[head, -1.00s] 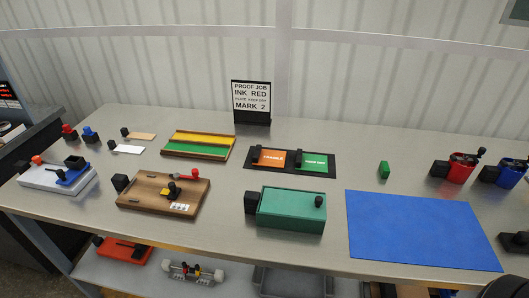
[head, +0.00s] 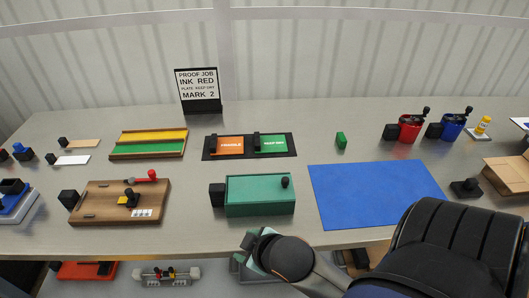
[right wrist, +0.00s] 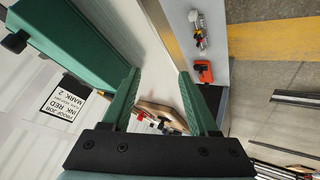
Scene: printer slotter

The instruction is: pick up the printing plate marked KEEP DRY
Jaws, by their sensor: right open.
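The printing plate marked KEEP DRY (head: 271,145) is green with white lettering. It lies in the right half of a black holder (head: 293,152) at the table's middle, with a black block at its left edge. The orange FRAGILE plate (head: 230,145) lies in the left half. My right arm comes in from the lower right in the head view, at the table's front edge and well short of the plates. My right gripper (right wrist: 158,75) shows two green fingers spread apart with nothing between them. My left gripper is not in view.
A green lidded box (head: 258,195) stands between the front edge and the plates. A blue mat (head: 370,190) lies to its right, and a wooden board with tools (head: 98,203) to its left.

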